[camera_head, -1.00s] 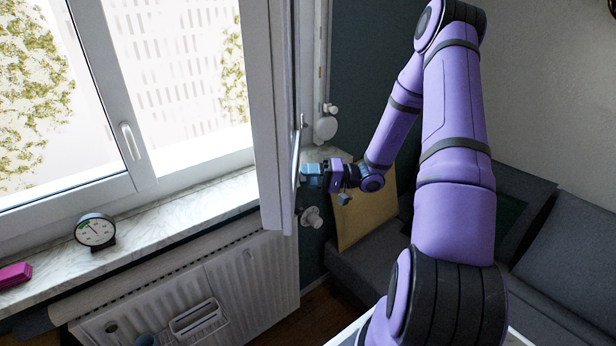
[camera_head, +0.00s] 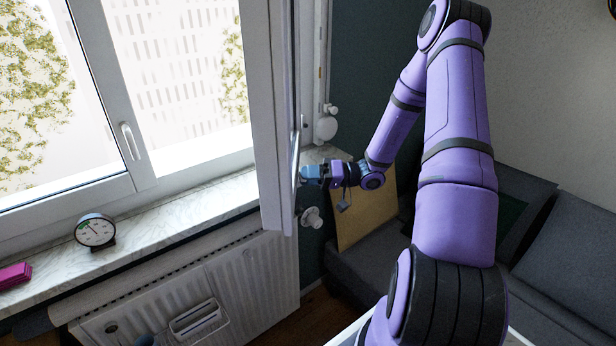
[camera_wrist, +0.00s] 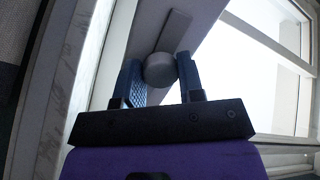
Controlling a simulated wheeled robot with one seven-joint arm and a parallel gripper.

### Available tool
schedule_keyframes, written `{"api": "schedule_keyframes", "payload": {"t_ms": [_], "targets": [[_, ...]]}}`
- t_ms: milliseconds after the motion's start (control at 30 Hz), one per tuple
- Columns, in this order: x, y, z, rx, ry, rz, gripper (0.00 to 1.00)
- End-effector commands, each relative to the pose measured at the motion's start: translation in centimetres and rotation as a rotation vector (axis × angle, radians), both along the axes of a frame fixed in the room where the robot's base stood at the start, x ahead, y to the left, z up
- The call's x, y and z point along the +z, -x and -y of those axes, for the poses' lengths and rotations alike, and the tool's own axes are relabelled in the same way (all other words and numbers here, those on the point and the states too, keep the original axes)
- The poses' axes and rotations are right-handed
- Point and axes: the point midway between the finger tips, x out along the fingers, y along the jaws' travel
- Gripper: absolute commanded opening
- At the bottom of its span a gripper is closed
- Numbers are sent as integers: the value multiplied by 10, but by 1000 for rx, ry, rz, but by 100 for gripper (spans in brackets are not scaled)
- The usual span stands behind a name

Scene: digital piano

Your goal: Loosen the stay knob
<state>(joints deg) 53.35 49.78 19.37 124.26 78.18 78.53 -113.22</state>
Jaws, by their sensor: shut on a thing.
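The stay knob (camera_wrist: 159,70) is a round grey knob, seen in the wrist view between my two blue fingers. A flat grey bar (camera_wrist: 174,31) runs behind it along the white window sash (camera_wrist: 140,28). My gripper (camera_wrist: 160,78) is shut on the knob, one finger on each side. In the head view my gripper (camera_head: 307,173) is at the room-side edge of the opened sash (camera_head: 271,120). The knob cannot be made out there, hidden by the fingers and the sash.
A round dial gauge (camera_head: 95,231) and a magenta object (camera_head: 14,275) stand on the marble sill (camera_head: 165,218). A white radiator (camera_head: 255,280) with a valve (camera_head: 312,218) is below. A tan board (camera_head: 366,220) and a dark sofa (camera_head: 560,250) are at the right.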

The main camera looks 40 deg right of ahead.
Motion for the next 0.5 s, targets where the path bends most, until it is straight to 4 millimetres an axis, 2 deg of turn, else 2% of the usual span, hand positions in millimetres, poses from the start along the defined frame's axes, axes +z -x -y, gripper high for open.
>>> {"api": "schedule_keyframes", "payload": {"t_ms": [133,167,233,267,500], "targets": [[-1,0,0,0,1,-2,12],[0,0,0,1,-1,-2,42],[0,0,0,1,-1,-2,58],[0,0,0,1,-1,-2,61],[0,0,0,0,-1,-1,61]]}}
